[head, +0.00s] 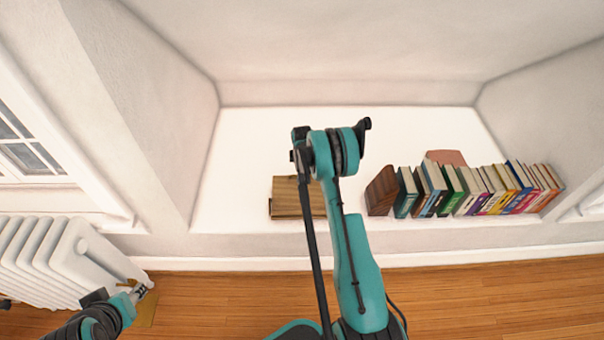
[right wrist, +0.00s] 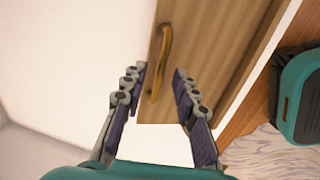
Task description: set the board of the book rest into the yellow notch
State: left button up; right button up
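A wooden piece (head: 291,197) with a flat striped-grain face lies on the white ledge, partly behind my right arm. In the right wrist view a wooden panel (right wrist: 205,50) with a curved brass-coloured handle (right wrist: 163,60) fills the upper middle; it looks like the same piece. My right gripper (right wrist: 158,88) has its fingers spread, one either side of the panel's near end; contact is not clear. The head view hides that gripper behind the arm. My left gripper (head: 141,290) is low at the left, by the radiator, too small to read. I cannot make out a yellow notch.
A row of books (head: 480,190) stands on the ledge at right, with a brown wooden end piece (head: 381,191) at its left. A reddish-brown object (head: 446,157) shows behind them. A white radiator (head: 50,255) is at lower left. The ledge's back and left are clear.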

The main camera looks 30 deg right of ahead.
grip_shut()
jog(key=shift+r, duration=0.1)
jog(key=shift+s+a+r+p, duration=0.2)
jog(key=shift+s+a+r, duration=0.15)
jog(key=shift+s+r, duration=0.2)
jog(key=shift+s+a+r+p, duration=0.2)
jog(key=shift+s+a+r, duration=0.15)
jog(key=shift+s+r, duration=0.2)
jog(key=shift+s+a, duration=0.1)
jog(key=shift+s, duration=0.1)
grip_release()
jog(key=shift+r, duration=0.1)
notch_tip(320, 180, up, 12)
send_over(302, 189)
jog(key=s+a, duration=0.1)
jog(key=s, duration=0.1)
jog(key=shift+a, duration=0.1)
